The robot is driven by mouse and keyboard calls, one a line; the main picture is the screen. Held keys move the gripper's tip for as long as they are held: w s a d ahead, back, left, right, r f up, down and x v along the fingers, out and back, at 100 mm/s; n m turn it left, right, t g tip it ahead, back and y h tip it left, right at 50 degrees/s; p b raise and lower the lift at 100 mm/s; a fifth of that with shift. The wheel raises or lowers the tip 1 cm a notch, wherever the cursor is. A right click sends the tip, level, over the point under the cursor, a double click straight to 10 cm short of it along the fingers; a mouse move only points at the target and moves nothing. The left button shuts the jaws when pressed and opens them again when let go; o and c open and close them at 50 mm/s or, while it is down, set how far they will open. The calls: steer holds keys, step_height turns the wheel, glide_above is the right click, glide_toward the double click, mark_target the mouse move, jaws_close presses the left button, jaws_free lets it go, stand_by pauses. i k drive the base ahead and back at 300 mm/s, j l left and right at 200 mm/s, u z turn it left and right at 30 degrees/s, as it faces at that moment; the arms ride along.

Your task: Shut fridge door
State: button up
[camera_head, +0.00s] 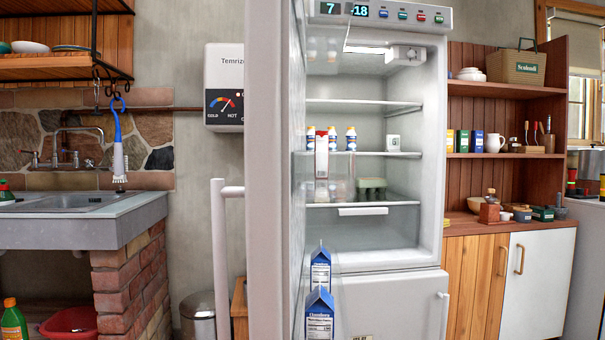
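The fridge (437,170) stands in the middle, white, with its upper compartment open to view. Its door (264,180) is swung wide open toward me and shows nearly edge-on, left of the compartment. A pale bar handle (219,250) sticks out from the door's left side. Two blue-and-white cartons (320,315) show low down by the door's inner side. Shelves inside hold small bottles (351,139) and an egg holder (371,189). The lower door (392,305) of the fridge appears closed. My gripper is not in view.
A sink counter (110,225) on brick supports stands at the left. A trash bin (198,315) and a wall water heater (223,87) are behind the door's handle side. A wooden cabinet (467,280) adjoins the fridge's right. The floor is mostly hidden.

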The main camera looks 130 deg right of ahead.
mark_target(277, 189)
steer(key=i+z, duration=0.15)
steer(key=z, duration=2.3)
